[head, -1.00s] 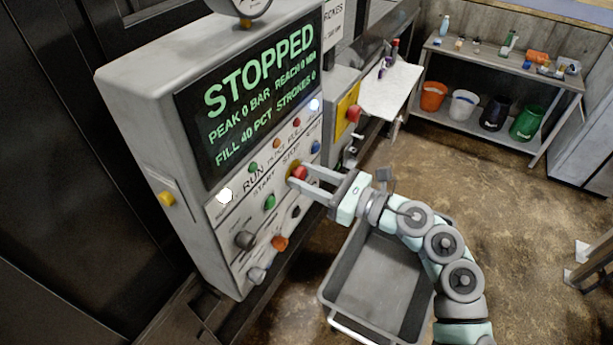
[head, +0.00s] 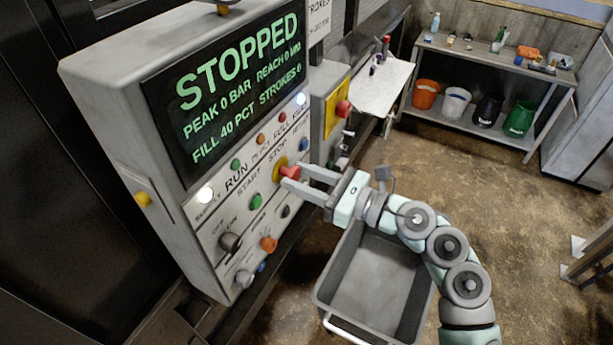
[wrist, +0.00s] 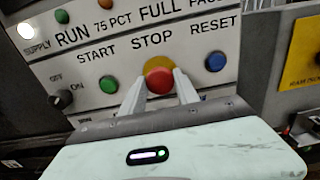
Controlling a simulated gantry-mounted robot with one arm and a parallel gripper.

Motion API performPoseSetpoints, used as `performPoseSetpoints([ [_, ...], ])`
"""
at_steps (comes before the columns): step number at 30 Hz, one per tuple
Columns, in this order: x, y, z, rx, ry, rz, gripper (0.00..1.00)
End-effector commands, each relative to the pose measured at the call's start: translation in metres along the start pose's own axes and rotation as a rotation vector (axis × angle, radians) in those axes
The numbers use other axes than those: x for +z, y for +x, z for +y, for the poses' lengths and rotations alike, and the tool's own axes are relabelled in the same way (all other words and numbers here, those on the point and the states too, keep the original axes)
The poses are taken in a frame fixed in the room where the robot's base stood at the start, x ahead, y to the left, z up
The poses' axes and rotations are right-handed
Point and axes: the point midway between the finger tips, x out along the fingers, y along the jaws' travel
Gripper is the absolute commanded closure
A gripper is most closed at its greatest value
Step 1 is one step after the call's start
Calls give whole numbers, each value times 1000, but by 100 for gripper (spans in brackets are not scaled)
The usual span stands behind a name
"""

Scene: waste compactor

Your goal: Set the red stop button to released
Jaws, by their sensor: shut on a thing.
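The red stop button (head: 288,172) has a round red head on a yellow base (head: 279,168), under the STOP label on the grey control panel. In the wrist view the red head (wrist: 159,74) sits between my two fingertips. My gripper (head: 292,174) is shut on the button, with one finger at each side of it. The panel's display (head: 235,85) reads STOPPED in green letters. The fingers hide part of the button's sides, and I cannot tell whether it is latched in.
A green START button (head: 256,202) is left of the stop button, and a blue RESET button (head: 304,144) is right of it. Knobs and an orange button (head: 268,244) are below. A grey bin (head: 335,285) stands under my arm. A shelf table (head: 490,60) stands at the back right.

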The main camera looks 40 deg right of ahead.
Motion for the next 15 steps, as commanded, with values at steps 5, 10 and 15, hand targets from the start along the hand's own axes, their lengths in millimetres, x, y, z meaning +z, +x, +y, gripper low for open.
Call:
performPoseSetpoints([
  [5, 2, -2, -1, -2, 1, -2, 52],
  [10, 2, -1, 0, -1, 1, -2, 41],
  [15, 1, -1, 0, -1, 1, -2, 41],
])
